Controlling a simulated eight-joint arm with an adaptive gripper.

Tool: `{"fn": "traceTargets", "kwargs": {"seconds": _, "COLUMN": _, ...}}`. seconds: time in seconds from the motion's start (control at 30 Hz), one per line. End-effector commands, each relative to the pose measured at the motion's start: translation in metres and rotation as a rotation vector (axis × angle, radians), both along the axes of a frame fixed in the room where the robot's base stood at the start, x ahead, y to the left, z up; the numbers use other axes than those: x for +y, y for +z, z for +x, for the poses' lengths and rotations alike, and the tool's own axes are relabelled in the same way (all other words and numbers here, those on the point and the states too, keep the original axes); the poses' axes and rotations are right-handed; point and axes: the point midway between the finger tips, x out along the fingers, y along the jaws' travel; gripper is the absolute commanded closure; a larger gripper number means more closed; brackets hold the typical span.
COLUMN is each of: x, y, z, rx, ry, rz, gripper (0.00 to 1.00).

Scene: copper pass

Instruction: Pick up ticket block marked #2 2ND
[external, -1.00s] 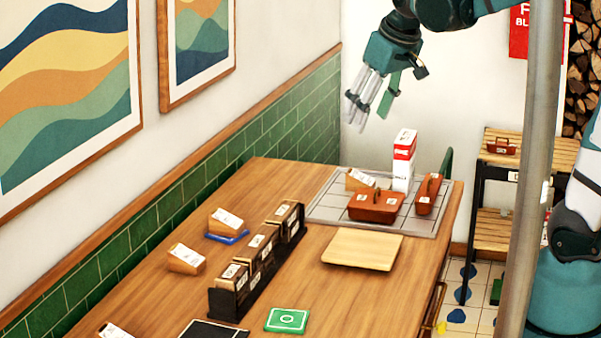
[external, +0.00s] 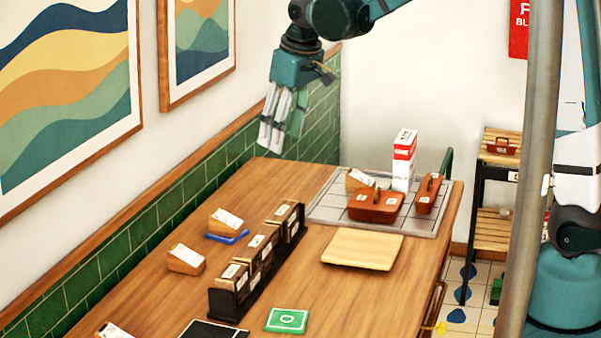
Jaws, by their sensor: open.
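Several wooden ticket blocks with white labels are in the external view, but the labels are too small to read, so I cannot tell which is #2 2ND. One block (external: 226,219) rests on a blue pad (external: 229,237), and another block (external: 186,259) lies on the bare table nearer the front. A block (external: 358,179) is on the grey tiled tray, and one (external: 114,331) is cut off at the bottom edge. More blocks stand in a dark rack (external: 260,270). My gripper (external: 270,146) is open and empty, pointing down above the table's far left end.
A tiled tray (external: 325,212) holds brown lidded dishes (external: 374,207) and a red-and-white carton (external: 404,160). A wooden board (external: 362,250), green card (external: 287,320) and dark panel (external: 213,331) lie on the table (external: 310,291). A tiled wall (external: 180,200) borders the left; a grey pole (external: 530,170) stands right.

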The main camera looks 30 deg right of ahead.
Motion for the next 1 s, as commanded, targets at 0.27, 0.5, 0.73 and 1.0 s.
{"fn": "traceTargets", "kwargs": {"seconds": 0.27, "x": 0.051, "y": -0.032, "z": 0.025, "rx": 0.043, "ry": 0.061, "rz": -0.020, "gripper": 0.50}}
{"fn": "traceTargets", "kwargs": {"seconds": 0.5, "x": 0.094, "y": -0.064, "z": 0.040, "rx": 0.081, "ry": 0.114, "rz": -0.041, "gripper": 0.50}}
{"fn": "traceTargets", "kwargs": {"seconds": 0.73, "x": 0.135, "y": -0.100, "z": 0.051, "rx": 0.116, "ry": 0.163, "rz": -0.060, "gripper": 0.50}}
{"fn": "traceTargets", "kwargs": {"seconds": 1.0, "x": 0.184, "y": -0.146, "z": 0.057, "rx": 0.157, "ry": 0.222, "rz": -0.086, "gripper": 0.50}}
